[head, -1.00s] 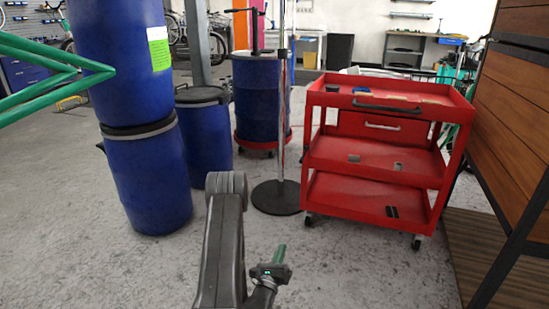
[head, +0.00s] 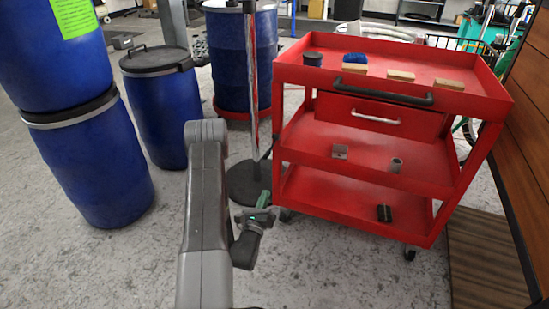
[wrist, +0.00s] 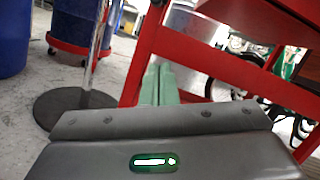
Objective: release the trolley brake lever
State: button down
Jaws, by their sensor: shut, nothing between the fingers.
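The red trolley (head: 385,170) stands to the right of centre in the head view, with a drawer, two lower shelves and small wheels. One front wheel (head: 409,254) shows under its right corner, another (head: 286,214) under its left corner. I cannot make out a brake lever on either. My gripper (head: 264,199) is in front of the trolley's left side at about lower-shelf height. Its green fingers (wrist: 158,82) are shut together and empty in the wrist view, with the red trolley frame (wrist: 150,55) behind them. Whether they touch it is unclear.
A pole on a round black base (head: 246,184) stands just left of the trolley. Blue barrels (head: 85,160) fill the left side. A wooden panel (head: 520,150) borders the right. The floor in front of the trolley (head: 340,270) is clear.

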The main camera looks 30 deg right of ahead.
dwell(0.4)
jog(key=w+d+r+b, duration=0.3)
jog(key=w+d+r, duration=0.2)
jog(key=w, duration=0.3)
jog(key=shift+w+d+r, duration=0.2)
jog(key=shift+r, duration=0.25)
jog(key=shift+r, duration=0.15)
jog(key=shift+s+a+r+g+y+p, duration=0.1)
jog(key=shift+r+g+y+p, duration=0.15)
jog(key=shift+g+y+p, duration=0.25)
